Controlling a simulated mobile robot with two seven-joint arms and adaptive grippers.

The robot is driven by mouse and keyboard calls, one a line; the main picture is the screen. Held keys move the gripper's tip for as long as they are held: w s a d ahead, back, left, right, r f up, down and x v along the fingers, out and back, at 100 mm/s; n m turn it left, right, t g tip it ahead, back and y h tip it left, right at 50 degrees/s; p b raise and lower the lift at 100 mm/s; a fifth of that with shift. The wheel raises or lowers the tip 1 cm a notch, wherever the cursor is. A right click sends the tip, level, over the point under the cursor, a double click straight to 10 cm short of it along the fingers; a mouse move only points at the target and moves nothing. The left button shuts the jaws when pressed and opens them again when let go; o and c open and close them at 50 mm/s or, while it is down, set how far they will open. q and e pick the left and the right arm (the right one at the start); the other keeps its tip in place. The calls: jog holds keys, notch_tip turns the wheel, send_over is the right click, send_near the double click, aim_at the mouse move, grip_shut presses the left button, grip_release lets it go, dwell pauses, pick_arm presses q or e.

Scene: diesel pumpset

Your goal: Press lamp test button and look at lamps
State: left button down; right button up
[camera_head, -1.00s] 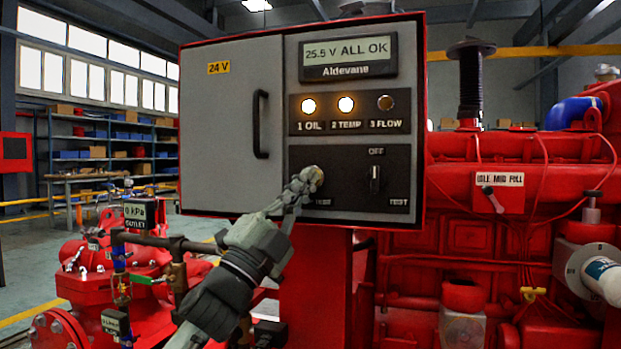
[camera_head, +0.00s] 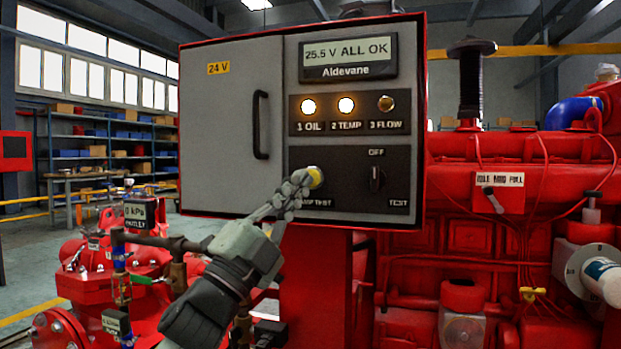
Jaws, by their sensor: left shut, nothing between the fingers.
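The grey control panel (camera_head: 218,120) stands ahead in a red frame. Its display (camera_head: 347,53) reads "25.5 V ALL OK". Lamps 1 OIL (camera_head: 308,107) and 2 TEMP (camera_head: 346,106) are lit; lamp 3 FLOW (camera_head: 386,104) is dark. My right gripper is not in view.
A black door handle (camera_head: 261,125) sticks out to the left. The red engine (camera_head: 480,240) fills the right side; red pump piping (camera_head: 90,270) stands low left.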

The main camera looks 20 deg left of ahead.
pick_arm(q)
jog(key=shift+s, duration=1.6)
